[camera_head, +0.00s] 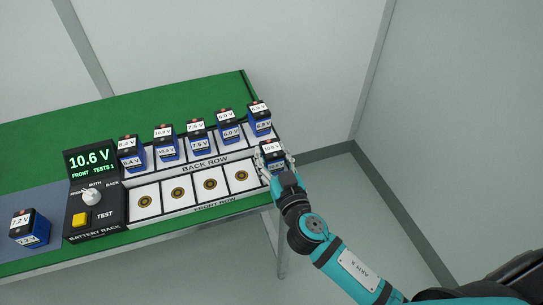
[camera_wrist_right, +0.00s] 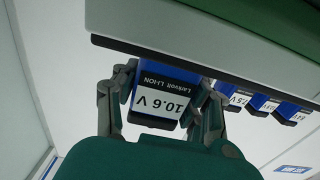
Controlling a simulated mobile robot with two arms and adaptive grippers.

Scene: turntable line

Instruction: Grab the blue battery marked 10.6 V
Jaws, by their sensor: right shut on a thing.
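The blue battery marked 10.6 V (camera_head: 270,150) is at the right end of the front row of the battery rack, beside the bare front slots. In the right wrist view the same battery (camera_wrist_right: 163,98) sits between the fingers, its label reading 10.6 V upside down. My right gripper (camera_head: 277,166) is shut on this battery. It also shows in the right wrist view (camera_wrist_right: 160,100), with a finger on each side. The battery's lower part is partly hidden by the gripper in the head view. My left gripper is not in view.
The tester display (camera_head: 90,160) reads 10.6 V, above a knob and a yellow test button (camera_head: 81,219). Several other blue batteries stand in the back row, including one (camera_head: 228,125) near the gripper. A 7.2 V battery (camera_head: 30,229) stands at the left on a grey mat (camera_head: 50,198).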

